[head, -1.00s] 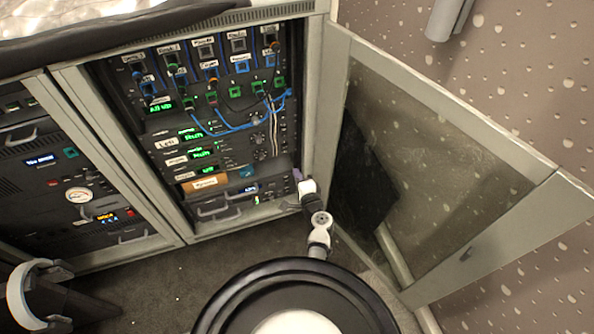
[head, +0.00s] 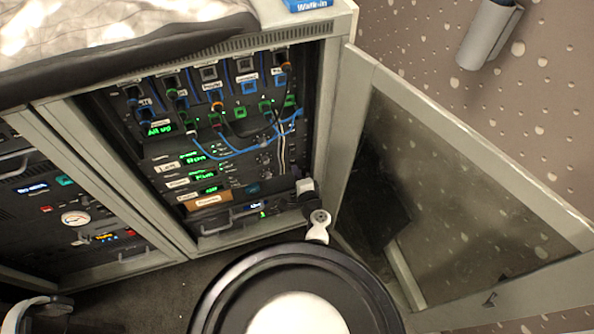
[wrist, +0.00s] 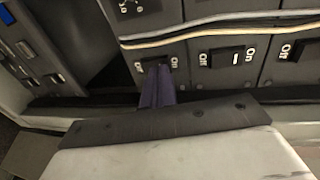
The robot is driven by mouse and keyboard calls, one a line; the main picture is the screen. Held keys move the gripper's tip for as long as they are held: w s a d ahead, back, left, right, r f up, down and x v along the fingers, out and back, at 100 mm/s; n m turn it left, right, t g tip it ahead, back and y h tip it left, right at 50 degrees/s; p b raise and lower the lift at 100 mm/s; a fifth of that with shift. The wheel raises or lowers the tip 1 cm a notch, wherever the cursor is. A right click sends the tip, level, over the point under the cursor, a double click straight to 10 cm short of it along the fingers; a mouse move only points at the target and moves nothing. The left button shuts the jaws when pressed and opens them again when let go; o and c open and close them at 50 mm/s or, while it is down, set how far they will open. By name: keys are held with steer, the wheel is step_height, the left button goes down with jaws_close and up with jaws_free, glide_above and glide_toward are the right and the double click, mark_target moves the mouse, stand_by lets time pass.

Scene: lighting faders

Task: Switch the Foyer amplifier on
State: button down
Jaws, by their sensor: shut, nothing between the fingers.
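In the wrist view, my gripper (wrist: 158,72) shows as dark purple fingers, shut and empty, pointing into the rack. Its tips overlap the lower part of the left switch (wrist: 148,63); I cannot tell whether they touch. A middle switch (wrist: 222,57) and a right switch (wrist: 306,49) sit beside it in the same row, with "Off" lettering next to them. No name saying Foyer is readable there. In the head view, my gripper (head: 297,173) is at the lower right of the open rack (head: 325,120); its tips are small and partly hidden by my wrist.
A glass cabinet door (head: 440,190) stands open to the right of my arm. Pale cables (wrist: 215,28) run just above the switches in the wrist view. Blue patch cables (head: 245,150) hang across the rack. Another equipment bay (head: 70,215) is at the left.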

stand_by(0.4)
steer(key=shift+w+a+r, duration=0.1)
steer(key=shift+w+r, duration=0.05)
steer(key=shift+w, duration=0.25)
steer(key=shift+s, duration=0.15)
